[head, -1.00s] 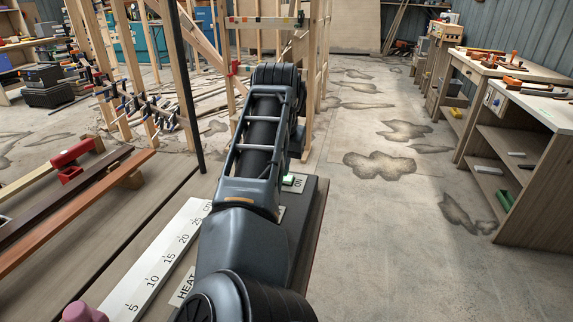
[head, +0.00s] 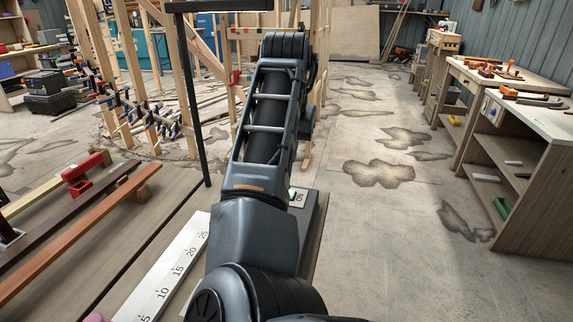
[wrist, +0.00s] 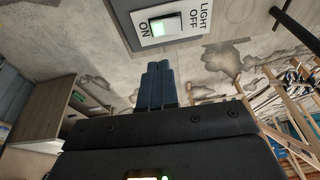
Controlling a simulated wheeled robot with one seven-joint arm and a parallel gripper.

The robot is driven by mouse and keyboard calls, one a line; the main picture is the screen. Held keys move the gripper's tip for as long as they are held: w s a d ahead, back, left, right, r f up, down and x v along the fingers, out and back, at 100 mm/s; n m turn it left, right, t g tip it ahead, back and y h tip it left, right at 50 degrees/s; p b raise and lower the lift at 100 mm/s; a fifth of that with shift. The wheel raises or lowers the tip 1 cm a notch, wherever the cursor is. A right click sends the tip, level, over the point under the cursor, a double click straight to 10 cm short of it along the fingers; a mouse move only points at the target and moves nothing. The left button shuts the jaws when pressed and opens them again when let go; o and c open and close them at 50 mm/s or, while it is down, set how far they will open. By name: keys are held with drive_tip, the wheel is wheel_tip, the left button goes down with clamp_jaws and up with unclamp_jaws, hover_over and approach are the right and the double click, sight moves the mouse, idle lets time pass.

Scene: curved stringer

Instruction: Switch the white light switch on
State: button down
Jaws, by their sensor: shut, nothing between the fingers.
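The white light switch (wrist: 165,25) shows in the wrist view as a rocker on a pale plate marked LIGHT, OFF and ON. Its end by the ON mark looks greenish and lit. My gripper (wrist: 155,66) is shut and empty, its dark blue fingers together. In the picture the fingertips lie just below the plate; I see no contact, and the depth gap is hard to judge. In the head view my arm hides the gripper and most of the switch panel; a strip of the plate with the ON mark (head: 300,197) shows beside the arm.
A white ruler (head: 170,270) lies on the bench left of my arm. A black post (head: 193,100) with a crossbar stands behind it. Wooden beams (head: 80,225) lie at the left. Workbenches (head: 530,130) stand at the right, with clear floor between.

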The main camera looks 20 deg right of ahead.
drive_tip(key=shift+d+v, duration=0.15)
drive_tip(key=shift+v, duration=0.95)
drive_tip(key=shift+d+v, duration=0.15)
drive_tip(key=shift+v, duration=0.9)
drive_tip(key=shift+s, duration=0.15)
